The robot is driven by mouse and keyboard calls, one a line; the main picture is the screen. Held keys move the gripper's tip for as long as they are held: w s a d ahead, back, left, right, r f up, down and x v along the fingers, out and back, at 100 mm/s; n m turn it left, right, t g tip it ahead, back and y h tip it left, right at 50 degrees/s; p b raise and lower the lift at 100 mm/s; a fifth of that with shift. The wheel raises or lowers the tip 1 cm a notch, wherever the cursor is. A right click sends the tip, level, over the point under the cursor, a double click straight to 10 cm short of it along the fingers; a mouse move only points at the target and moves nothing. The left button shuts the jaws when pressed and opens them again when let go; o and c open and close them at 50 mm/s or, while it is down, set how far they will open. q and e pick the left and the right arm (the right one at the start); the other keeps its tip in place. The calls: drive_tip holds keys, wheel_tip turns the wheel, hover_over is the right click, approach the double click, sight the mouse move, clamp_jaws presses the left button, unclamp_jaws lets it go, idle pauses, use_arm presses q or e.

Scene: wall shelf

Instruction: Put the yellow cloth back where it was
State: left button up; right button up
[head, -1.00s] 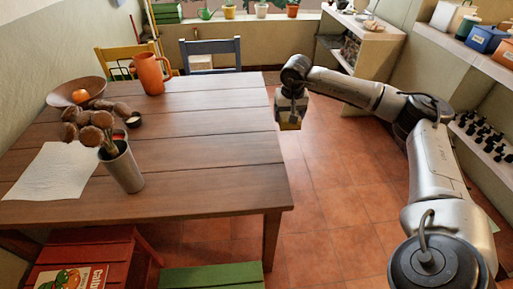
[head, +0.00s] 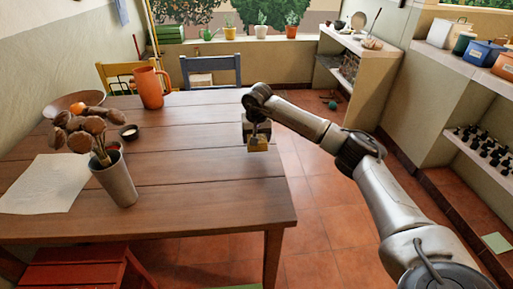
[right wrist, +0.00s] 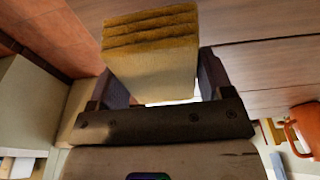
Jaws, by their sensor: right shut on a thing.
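The yellow cloth (right wrist: 152,55) is a folded, layered stack between the fingers of my right gripper (right wrist: 158,85) in the right wrist view. In the head view the cloth (head: 258,145) shows as a small yellow block below my right gripper (head: 257,133), over the right edge of the wooden table (head: 190,185). I cannot tell whether the cloth touches the table top. My left gripper is not in either view.
On the table stand an orange pitcher (head: 150,87), a bowl (head: 72,104), a small dark cup (head: 128,132), a metal vase (head: 116,180) with brown flowers, and a white paper (head: 45,184). Shelves (head: 480,65) line the right wall. The table's right half is mostly clear.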

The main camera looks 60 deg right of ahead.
wheel_tip(320, 180, down, 4)
drive_tip(key=shift+s+f+b, duration=0.1)
drive_tip(key=shift+b, duration=1.15)
drive_tip(key=o, duration=0.9)
drive_tip(key=r+p, duration=0.1)
drive_tip(key=r, duration=0.2)
drive_tip(key=r+p, duration=0.2)
drive_tip(key=r, duration=0.2)
drive_tip(key=s+a+r+p, duration=0.1)
drive_tip(key=r+p, duration=0.1)
drive_tip(key=r, duration=0.2)
drive_tip(key=shift+a, duration=0.1)
drive_tip(key=shift+a+r+p, duration=0.1)
drive_tip(key=shift+r+p, duration=0.3)
drive_tip(key=shift+r, duration=0.25)
